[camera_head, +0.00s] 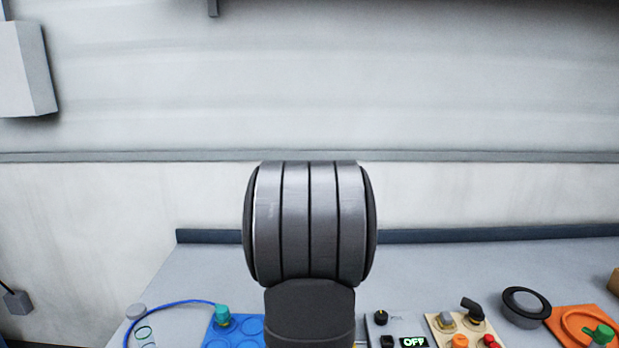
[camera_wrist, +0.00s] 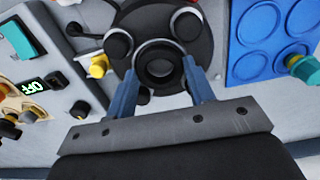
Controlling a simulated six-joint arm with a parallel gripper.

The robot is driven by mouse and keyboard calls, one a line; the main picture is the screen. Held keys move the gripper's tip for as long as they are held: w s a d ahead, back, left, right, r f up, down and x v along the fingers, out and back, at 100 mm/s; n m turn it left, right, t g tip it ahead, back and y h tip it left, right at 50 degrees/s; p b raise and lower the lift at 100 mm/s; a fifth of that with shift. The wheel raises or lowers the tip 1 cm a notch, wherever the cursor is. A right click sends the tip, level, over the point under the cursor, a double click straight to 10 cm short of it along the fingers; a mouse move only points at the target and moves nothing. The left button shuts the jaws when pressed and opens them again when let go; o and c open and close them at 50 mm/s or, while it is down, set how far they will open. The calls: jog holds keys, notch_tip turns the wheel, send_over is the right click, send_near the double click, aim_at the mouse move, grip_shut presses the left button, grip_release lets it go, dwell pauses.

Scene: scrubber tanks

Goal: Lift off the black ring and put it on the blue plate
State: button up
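A black ring (camera_wrist: 136,62) with a dark round centre sits in the middle of a larger dark round piece (camera_wrist: 187,60) in the wrist view. My gripper (camera_wrist: 160,68) has its two blue-grey fingers apart, one on each side of the ring. I cannot tell whether the fingertips touch it. The blue plate (camera_wrist: 248,67), with round recesses, is at the right of the wrist view. It also shows at the bottom of the head view (camera_head: 250,326), partly hidden by my arm, with a teal knob (camera_head: 222,315) on its corner. The gripper is hidden in the head view.
A grey box (camera_head: 410,329) with a lit OFF display stands right of my arm. Further right are a cream panel (camera_head: 474,326) with knobs, a black round piece (camera_head: 526,305) and an orange plate (camera_head: 565,322). A blue tube (camera_head: 160,307) curves left of the blue plate.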

jog(key=shift+c, duration=0.7)
jog(key=shift+r, duration=1.1)
jog(key=shift+r, duration=2.4)
jog(key=a+f, duration=0.1)
jog(key=s+a+f, duration=0.1)
jog(key=a, duration=0.1)
jog(key=a+f, duration=0.1)
jog(key=a, duration=0.1)
jog(key=shift+s+a+f, duration=0.2)
jog(key=shift+a+f, duration=0.05)
jog(key=shift+f, duration=0.15)
jog(key=a+f, duration=0.2)
jog(key=a, duration=0.1)
jog(key=w+a+f, duration=0.1)
jog(key=a+f, duration=0.1)
jog(key=a, duration=0.2)
jog(key=w+a+f, duration=0.1)
jog(key=a+f, duration=0.1)
jog(key=a, duration=0.1)
jog(key=shift+w+a+f, duration=0.15)
jog(key=shift+a+f, duration=0.1)
jog(key=shift+f, duration=1.95)
